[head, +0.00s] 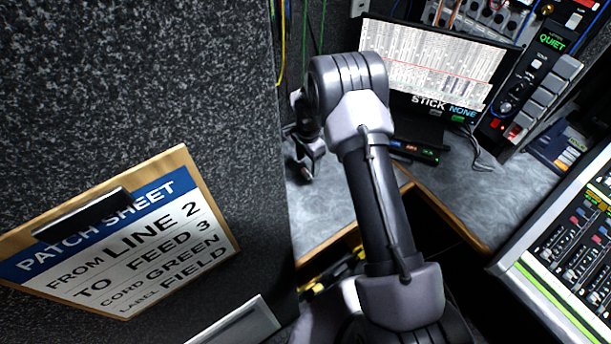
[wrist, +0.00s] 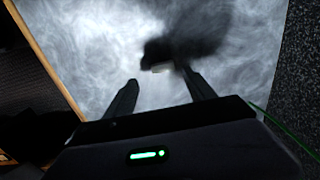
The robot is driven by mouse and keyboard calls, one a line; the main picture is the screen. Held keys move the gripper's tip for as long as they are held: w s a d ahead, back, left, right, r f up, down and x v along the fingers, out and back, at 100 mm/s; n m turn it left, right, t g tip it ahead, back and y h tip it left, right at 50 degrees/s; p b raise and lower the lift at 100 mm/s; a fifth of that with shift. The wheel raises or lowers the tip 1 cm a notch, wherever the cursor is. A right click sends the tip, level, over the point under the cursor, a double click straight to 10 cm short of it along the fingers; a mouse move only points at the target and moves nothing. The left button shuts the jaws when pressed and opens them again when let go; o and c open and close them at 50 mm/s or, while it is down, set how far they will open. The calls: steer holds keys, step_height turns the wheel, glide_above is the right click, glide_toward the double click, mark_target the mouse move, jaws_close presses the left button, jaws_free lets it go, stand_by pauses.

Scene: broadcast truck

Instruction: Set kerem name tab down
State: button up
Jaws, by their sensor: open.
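My gripper (wrist: 160,90) is open above the grey desk top, its two dark fingers apart. In the head view my gripper (head: 304,160) is at the left end of the desk, beside the speckled wall panel, partly behind my arm. No kerem tab can be made out there.
The grey desk (head: 325,205) has a wooden edge and is clear at its left end. A screen (head: 435,70) stands behind, with small dark items (head: 415,151) before it. A patch sheet clipboard (head: 130,240) is on the left panel; a mixer (head: 575,245) is right.

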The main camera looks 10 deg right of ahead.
mark_target(308, 169)
steer(key=f, duration=0.1)
steer(key=f+b, duration=0.1)
steer(key=f, duration=0.1)
steer(key=f+b, duration=0.1)
steer(key=f, duration=0.1)
steer(key=shift+w, duration=0.35)
steer(key=shift+r, duration=0.15)
jaws_close()
